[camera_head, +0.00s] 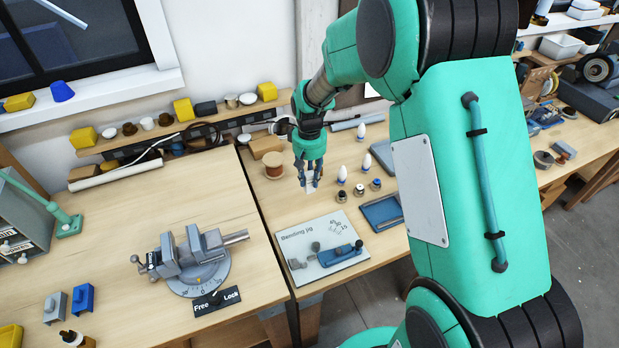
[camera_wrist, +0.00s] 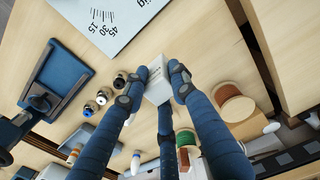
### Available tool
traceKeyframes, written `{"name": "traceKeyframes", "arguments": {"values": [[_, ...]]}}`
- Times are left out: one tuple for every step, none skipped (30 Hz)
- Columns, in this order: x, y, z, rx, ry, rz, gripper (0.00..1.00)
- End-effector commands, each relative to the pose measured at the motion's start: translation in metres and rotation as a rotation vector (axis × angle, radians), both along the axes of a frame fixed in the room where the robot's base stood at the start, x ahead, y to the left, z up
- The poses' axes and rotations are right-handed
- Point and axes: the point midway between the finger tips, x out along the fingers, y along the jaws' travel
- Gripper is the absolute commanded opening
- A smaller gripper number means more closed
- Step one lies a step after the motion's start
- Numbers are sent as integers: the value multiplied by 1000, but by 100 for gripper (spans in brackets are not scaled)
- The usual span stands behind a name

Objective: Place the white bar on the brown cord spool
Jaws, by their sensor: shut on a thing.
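My gripper (camera_head: 310,172) is above the right-hand bench, shut on a small white bar (camera_head: 311,187). In the wrist view the white bar (camera_wrist: 157,90) sits between the blue fingertips of my gripper (camera_wrist: 156,80). The brown cord spool (camera_head: 273,165) stands on the bench left of my gripper in the head view.
A tan box (camera_head: 266,146) stands behind the spool. White bulbs (camera_head: 342,174) and small dark sockets (camera_head: 342,196) stand to the right of my gripper. The bending jig board (camera_head: 300,265) lies in front, and a blue tray (camera_head: 381,212) lies beside it.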

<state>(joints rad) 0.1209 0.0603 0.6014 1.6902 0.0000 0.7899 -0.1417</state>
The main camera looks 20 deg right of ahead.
Motion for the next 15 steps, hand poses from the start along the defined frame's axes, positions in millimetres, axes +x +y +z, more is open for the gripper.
{"name": "traceKeyframes", "arguments": {"values": [[0,0,0,0,0,0,0],[0,0,0,0,0,0,0],[0,1,1,0,0,0,0],[1,1,1,0,0,0,0],[1,2,2,0,0,0,0],[2,3,3,0,0,0,0],[3,4,4,0,0,0,0],[3,6,5,0,0,0,0],[5,8,7,0,-1,-1,0],[6,11,9,0,-1,-2,0],[8,13,11,0,-1,-3,0],[9,16,13,0,0,-4,0],[11,20,15,0,0,-4,0],[12,23,17,0,0,-4,0],[14,27,19,0,1,-6,0]]}}
